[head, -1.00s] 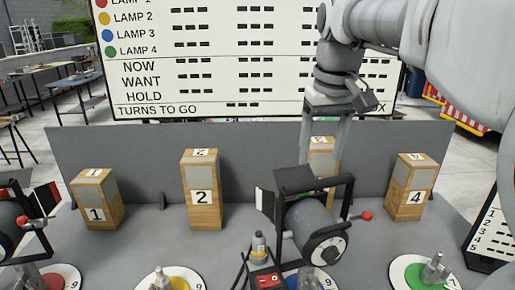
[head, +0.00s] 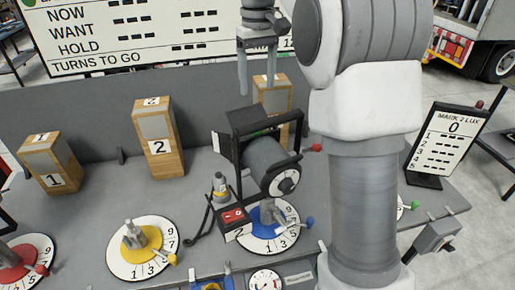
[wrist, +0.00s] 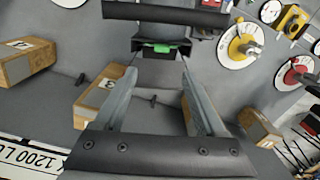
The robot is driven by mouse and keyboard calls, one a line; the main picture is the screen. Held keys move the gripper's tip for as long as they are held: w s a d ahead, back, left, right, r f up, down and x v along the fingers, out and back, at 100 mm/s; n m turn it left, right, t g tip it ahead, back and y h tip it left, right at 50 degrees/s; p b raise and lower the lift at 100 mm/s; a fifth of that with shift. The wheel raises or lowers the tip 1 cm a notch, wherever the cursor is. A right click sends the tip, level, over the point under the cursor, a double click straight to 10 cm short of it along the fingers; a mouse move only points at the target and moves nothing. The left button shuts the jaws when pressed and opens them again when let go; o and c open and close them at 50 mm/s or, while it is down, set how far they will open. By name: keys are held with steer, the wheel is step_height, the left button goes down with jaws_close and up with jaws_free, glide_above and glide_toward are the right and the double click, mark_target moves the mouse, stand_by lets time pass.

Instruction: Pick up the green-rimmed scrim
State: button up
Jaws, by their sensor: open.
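My gripper (head: 257,80) is open and empty, its two fingers pointing down above and behind the black-framed lamp (head: 268,160). In the wrist view my gripper (wrist: 157,78) has its fingers spread on either side of a bright green patch (wrist: 162,47). This patch sits in a dark holder on the lamp; it may be the rim of the green-rimmed scrim, but most of that piece is hidden. In the head view the lamp's frame largely hides it. The fingers appear apart from it.
Wooden blocks marked 1 (head: 52,165) and 2 (head: 158,142) stand along the grey back panel; block 3 (head: 272,95) is close behind the lamp and gripper. Yellow (head: 152,240) and blue (head: 262,222) dials lie on the table. A score sign (head: 450,140) stands right.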

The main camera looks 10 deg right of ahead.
step_height(320, 180, down, 6)
steer(key=shift+r, duration=0.1)
steer(key=f, duration=0.2)
steer(key=s+f, duration=0.1)
steer(key=f, duration=0.1)
steer(key=shift+a, duration=0.1)
steer(key=shift+w+f, duration=0.1)
steer(key=shift+f, duration=0.5)
jaws_close()
